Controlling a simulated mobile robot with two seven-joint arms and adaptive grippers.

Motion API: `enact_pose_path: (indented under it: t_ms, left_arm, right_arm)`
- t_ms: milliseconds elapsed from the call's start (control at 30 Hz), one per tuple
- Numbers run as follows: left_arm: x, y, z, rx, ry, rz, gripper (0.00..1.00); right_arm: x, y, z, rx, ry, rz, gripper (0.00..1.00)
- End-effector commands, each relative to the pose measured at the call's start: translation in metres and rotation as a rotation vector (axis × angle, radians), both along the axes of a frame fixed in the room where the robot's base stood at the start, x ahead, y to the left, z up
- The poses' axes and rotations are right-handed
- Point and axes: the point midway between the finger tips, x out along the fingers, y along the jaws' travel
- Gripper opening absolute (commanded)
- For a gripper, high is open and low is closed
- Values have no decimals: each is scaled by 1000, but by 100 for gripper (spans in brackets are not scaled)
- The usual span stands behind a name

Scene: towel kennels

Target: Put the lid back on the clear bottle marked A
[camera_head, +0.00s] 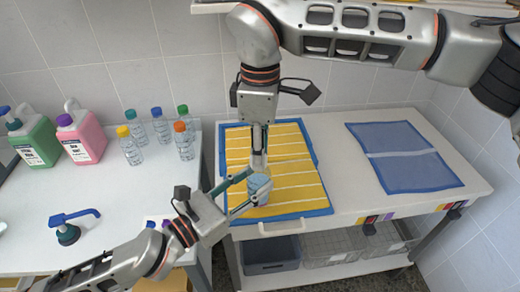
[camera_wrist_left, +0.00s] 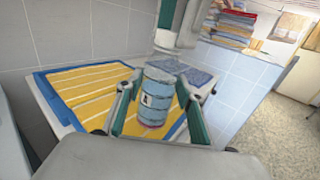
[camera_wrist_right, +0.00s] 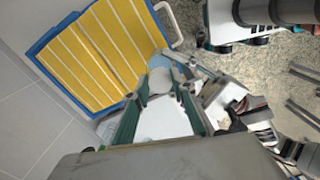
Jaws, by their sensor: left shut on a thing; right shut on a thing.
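A clear, bluish bottle (camera_head: 259,192) is upright above the front of the yellow striped towel. It carries a small white mark with a dark letter, too small to read surely, in the left wrist view (camera_wrist_left: 158,98). My left gripper (camera_head: 245,191) is shut around its sides. My right gripper (camera_head: 258,150) points down from above and is shut on a pale lid (camera_head: 258,164), which also shows between its fingers in the right wrist view (camera_wrist_right: 160,82). The lid is just over the bottle's top; I cannot tell whether they touch.
The yellow towel (camera_head: 296,184) with blue border and a blue towel (camera_head: 405,158) lie on the white table. The left counter holds a green jug (camera_head: 35,137), a pink jug (camera_head: 82,134), several small capped bottles (camera_head: 160,126) and a blue-handled tool (camera_head: 70,226).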

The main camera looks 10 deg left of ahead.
Motion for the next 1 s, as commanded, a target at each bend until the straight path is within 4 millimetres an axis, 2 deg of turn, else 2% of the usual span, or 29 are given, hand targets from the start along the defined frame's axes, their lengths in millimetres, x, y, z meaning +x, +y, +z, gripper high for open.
enact_pose_path:
  t_ms: [200, 333, 400, 433, 767, 867, 1000]
  left_arm:
    - [0, 0, -1, 0, 1, 0, 0]
    - [0, 0, -1, 0, 1, 0, 0]
    - [0, 0, -1, 0, 1, 0, 0]
    - [0, 0, -1, 0, 1, 0, 0]
    - [0, 0, 0, 0, 0, 0, 0]
    - [0, 0, 0, 0, 0, 0, 0]
    - [0, 0, 0, -1, -1, 0, 0]
  right_arm:
    - [-1, 1, 0, 3, 1, -328, 18]
    - [-1, 1, 1, 2, 0, -315, 18]
    - [-1, 1, 1, 2, 0, -314, 38]
    - [-1, 1, 0, 2, 0, -314, 42]
    - [-1, 1, 1, 2, 0, -313, 42]
    - [-1, 1, 5, 2, -1, -313, 42]
    - [-1, 1, 21, 2, -4, -314, 42]
